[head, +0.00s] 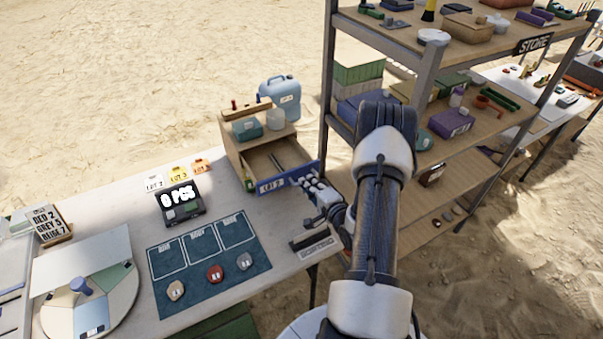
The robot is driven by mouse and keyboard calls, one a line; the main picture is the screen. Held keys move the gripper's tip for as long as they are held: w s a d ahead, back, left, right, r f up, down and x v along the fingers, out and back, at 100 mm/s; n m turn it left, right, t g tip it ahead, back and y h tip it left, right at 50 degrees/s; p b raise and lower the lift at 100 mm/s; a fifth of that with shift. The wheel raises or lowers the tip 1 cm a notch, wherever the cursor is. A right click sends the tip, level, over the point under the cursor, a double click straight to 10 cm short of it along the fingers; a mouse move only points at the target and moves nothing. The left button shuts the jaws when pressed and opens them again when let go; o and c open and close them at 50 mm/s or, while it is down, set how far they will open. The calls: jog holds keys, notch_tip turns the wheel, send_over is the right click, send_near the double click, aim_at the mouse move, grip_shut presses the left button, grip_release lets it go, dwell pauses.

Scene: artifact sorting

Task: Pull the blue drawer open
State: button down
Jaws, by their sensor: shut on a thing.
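The blue drawer (270,185) is the blue-fronted drawer, with a lot label, in a small wooden cabinet (233,151) on the table. It stands partly open, and its wooden inside shows behind the front. A small dark item (276,162) lies inside. My gripper (309,181) is at the right end of the blue front and is shut on its handle. The handle itself is mostly hidden by the fingers. My arm reaches in from the lower right.
A blue jug (281,93) stands behind the cabinet.

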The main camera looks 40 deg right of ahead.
jog(key=shift+s+a, duration=0.15)
jog(key=shift+s, duration=0.5)
jog(key=c, duration=1.7)
grip_release()
jog(key=shift+s, duration=0.1)
jog(key=v, duration=1.1)
jog(key=shift+s+a+r, duration=0.1)
jog(key=shift+s+r, duration=0.1)
jog(key=shift+s, duration=0.15)
jog(key=shift+w, duration=0.1)
